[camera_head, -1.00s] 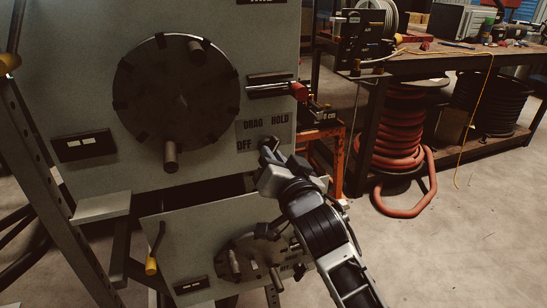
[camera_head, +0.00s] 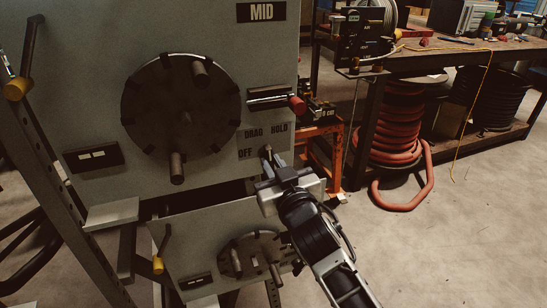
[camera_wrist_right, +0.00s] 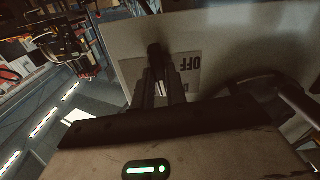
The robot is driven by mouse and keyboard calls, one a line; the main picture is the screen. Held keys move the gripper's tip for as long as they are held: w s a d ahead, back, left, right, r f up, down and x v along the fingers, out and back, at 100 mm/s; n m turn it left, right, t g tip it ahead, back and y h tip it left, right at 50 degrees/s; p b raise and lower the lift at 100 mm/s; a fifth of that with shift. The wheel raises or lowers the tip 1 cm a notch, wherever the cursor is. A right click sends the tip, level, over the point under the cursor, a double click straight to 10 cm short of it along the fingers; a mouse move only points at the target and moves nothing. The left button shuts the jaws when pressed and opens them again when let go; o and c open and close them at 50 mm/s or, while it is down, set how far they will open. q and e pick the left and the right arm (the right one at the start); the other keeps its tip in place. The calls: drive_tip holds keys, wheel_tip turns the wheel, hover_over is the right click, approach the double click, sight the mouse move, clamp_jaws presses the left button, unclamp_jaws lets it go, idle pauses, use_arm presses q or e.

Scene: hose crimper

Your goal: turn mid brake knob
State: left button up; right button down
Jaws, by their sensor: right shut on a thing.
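The grey panel labelled MID (camera_head: 261,13) shows in the head view. Its small dark brake knob (camera_head: 266,151) sits at the lower right, by a plate (camera_head: 262,141) reading OFF, DRAG and HOLD. My right gripper (camera_head: 272,163) reaches it from below right and is shut on the knob; the fingers partly cover it. In the right wrist view the knob (camera_wrist_right: 156,54) stands at the tips of the narrow fingers (camera_wrist_right: 154,82), with the OFF lettering beside it. The knob's exact pointing direction is hard to read. My left gripper is not in view.
A large dark disc (camera_head: 181,117) with pegs and a red-tipped handle (camera_head: 296,104) stand out from the panel above the knob. A workbench (camera_head: 430,64) and red hose coil (camera_head: 390,140) stand right.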

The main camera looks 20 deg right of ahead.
drive_tip(key=n+p, duration=0.1)
drive_tip(key=n, duration=0.2)
drive_tip(key=shift+r+n+p, duration=0.15)
drive_tip(key=shift+n+p, duration=0.15)
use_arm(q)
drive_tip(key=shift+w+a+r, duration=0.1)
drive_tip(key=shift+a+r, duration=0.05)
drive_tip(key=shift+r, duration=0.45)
use_arm(e)
drive_tip(key=shift+n, duration=0.5)
drive_tip(key=c, duration=1.4)
unclamp_jaws()
drive_tip(key=shift+w, duration=0.1)
drive_tip(key=shift+c, duration=0.2)
use_arm(q)
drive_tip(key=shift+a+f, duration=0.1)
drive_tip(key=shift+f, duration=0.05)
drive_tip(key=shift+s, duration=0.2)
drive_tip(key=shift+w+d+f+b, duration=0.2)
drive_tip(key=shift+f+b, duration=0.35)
drive_tip(key=shift+b, duration=0.6)
use_arm(e)
drive_tip(key=s, duration=1.6)
drive_tip(key=shift+d, duration=0.3)
